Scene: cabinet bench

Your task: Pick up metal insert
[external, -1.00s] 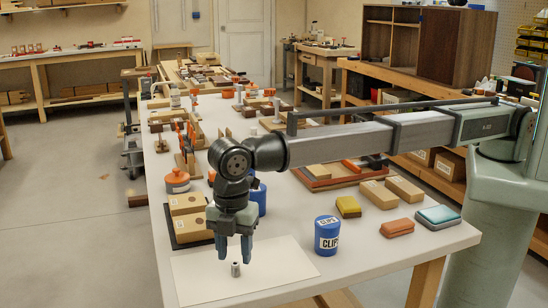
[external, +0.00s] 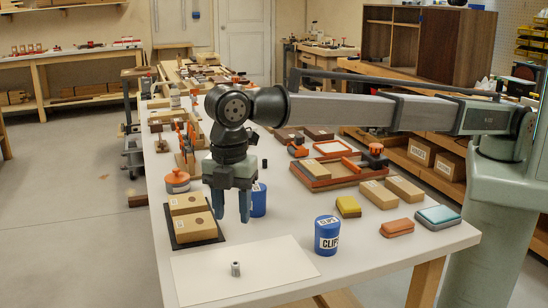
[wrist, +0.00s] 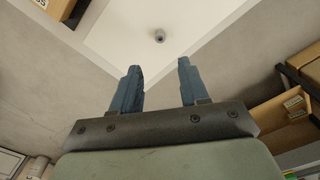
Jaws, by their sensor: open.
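The metal insert (external: 236,269) is a small silvery cylinder standing upright on a white sheet (external: 205,283) near the table's front corner. It also shows in the wrist view (wrist: 159,36), on the pale sheet beyond my fingertips. My gripper (external: 231,217) hangs above and behind the insert, pointing down, with its two blue fingers apart and nothing between them. In the wrist view my open fingers (wrist: 160,75) point toward the insert, with a clear gap to it.
A blue CLIPS tin (external: 327,236) stands right of the sheet. Another blue tin (external: 258,200) stands behind my gripper. Wooden blocks on a black tray (external: 198,237) lie to the left. Yellow (external: 348,206) and orange (external: 397,228) blocks lie to the right. The sheet around the insert is clear.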

